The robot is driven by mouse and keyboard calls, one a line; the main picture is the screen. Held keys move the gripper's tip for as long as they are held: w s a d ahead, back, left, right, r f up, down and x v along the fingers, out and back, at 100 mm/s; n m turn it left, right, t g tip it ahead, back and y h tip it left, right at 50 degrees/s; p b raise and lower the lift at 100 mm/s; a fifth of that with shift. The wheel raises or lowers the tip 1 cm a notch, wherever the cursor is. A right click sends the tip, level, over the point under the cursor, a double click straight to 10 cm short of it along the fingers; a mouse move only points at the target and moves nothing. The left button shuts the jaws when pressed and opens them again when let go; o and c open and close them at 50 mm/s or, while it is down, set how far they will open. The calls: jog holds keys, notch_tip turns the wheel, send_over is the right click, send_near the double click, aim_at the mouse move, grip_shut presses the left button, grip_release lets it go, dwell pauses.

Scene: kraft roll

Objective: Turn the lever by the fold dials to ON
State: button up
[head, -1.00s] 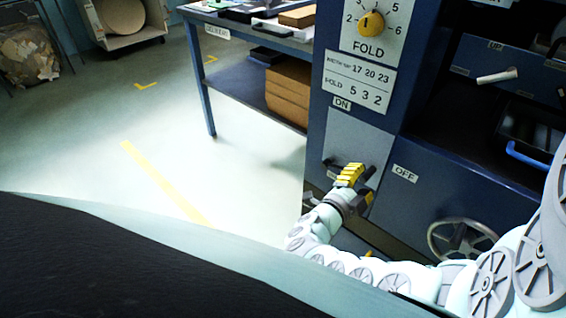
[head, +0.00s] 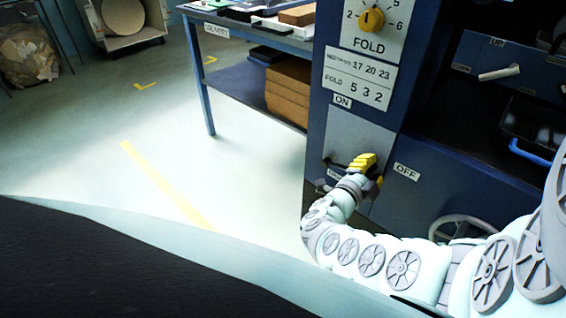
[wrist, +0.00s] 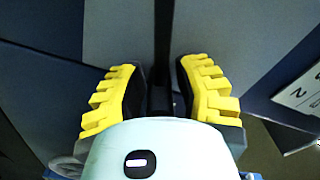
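The lever's grey plate (head: 345,135) is on the front of the dark blue machine, below the fold dial. My gripper (head: 366,163) is in front of the plate's lower part and hides much of the lever there. In the wrist view my gripper (wrist: 158,85) has its yellow-padded fingers apart, with a dark bar (wrist: 163,35), apparently the lever, running between them. Narrow gaps show beside the bar. I cannot tell the lever's exact angle.
A yellow fold dial (head: 371,19) and a number card (head: 358,79) are above the plate. A white-handled lever (head: 499,73) and a handwheel (head: 462,228) are to the right. A blue table (head: 208,100) stands behind left.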

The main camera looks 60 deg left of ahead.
grip_shut()
jog(key=shift+r, duration=0.1)
